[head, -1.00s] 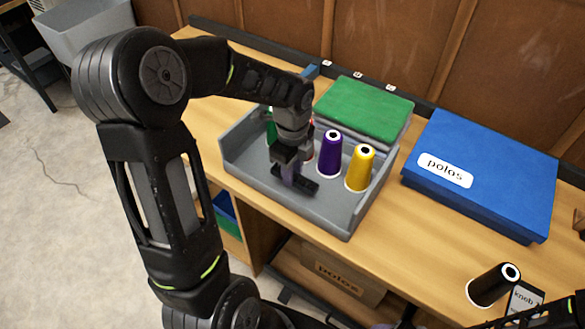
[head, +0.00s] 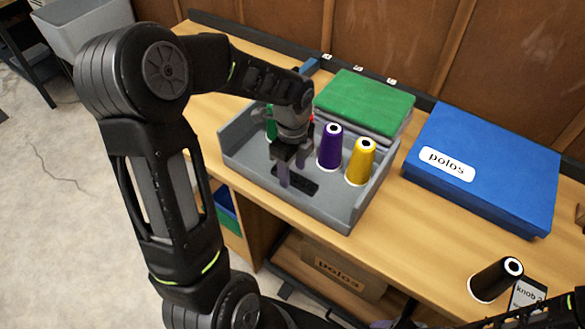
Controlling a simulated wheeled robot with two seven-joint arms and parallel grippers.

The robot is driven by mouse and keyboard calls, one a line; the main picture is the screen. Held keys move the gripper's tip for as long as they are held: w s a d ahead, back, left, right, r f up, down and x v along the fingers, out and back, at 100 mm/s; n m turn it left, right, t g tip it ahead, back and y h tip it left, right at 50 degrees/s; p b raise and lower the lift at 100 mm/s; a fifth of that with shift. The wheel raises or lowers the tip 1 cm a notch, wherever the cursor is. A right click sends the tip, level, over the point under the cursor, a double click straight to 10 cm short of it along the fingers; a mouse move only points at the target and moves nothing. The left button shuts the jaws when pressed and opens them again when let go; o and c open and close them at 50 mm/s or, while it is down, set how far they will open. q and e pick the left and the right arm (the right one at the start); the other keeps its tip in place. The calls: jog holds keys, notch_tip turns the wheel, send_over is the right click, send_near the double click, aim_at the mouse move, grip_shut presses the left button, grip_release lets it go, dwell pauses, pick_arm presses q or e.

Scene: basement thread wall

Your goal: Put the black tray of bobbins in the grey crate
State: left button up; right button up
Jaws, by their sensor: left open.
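The grey crate (head: 338,213) stands on the wooden bench, a shallow open box with a low front edge. The small black tray (head: 306,186) lies on the crate's floor near the front; any bobbins in it are too small or hidden to make out. My left gripper (head: 292,176) is open, pointing down just over the tray, its fingers apart and partly covering it. I cannot tell whether a finger still touches the tray. My right arm shows only at the bottom right edge, and its gripper is barely in view at the bottom.
Purple (head: 330,147) and yellow (head: 360,163) thread cones stand in the crate, with a green one (head: 271,125) partly behind my gripper. Green folded cloth (head: 365,101) lies behind. A blue box (head: 490,170) sits right.

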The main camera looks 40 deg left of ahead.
pick_arm(q)
notch_tip(320, 180, up, 8)
dwell(0.6)
jog(key=shift+s+f, duration=0.1)
jog(key=shift+f, duration=0.05)
dwell(0.4)
